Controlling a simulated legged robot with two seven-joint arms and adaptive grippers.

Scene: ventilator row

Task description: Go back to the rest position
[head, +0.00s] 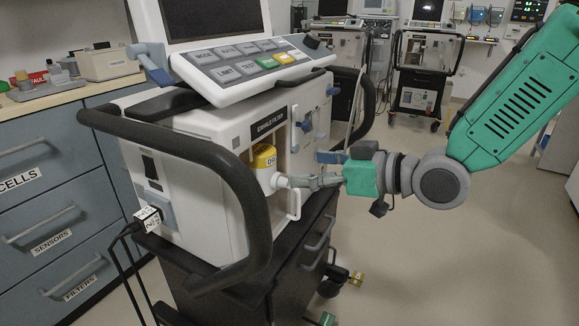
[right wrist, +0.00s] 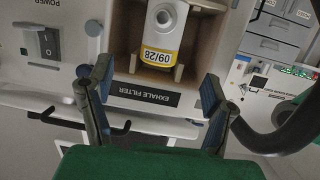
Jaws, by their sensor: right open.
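My right gripper (head: 308,172) is beside the ventilator's open front bay, with its arm coming in from the right. In the right wrist view its two blue-padded fingers (right wrist: 157,82) stand wide apart with nothing between the pads. The ventilator (head: 190,165) stands on a dark cart. A white filter with a yellow band (head: 265,158) sits in its bay marked EXHALE FILTER. In the right wrist view the filter (right wrist: 161,40) reads 09/28 upside down, beyond the fingertips. Whether a finger touches it cannot be told. My left gripper is not in view.
A black handle bar (head: 245,200) curves around the ventilator's near side. A small white door (head: 294,204) stands by the bay. Blue-grey drawers (head: 45,190) line the left. Other ventilators (head: 428,65) stand at the back. The floor (head: 450,265) at the right is clear.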

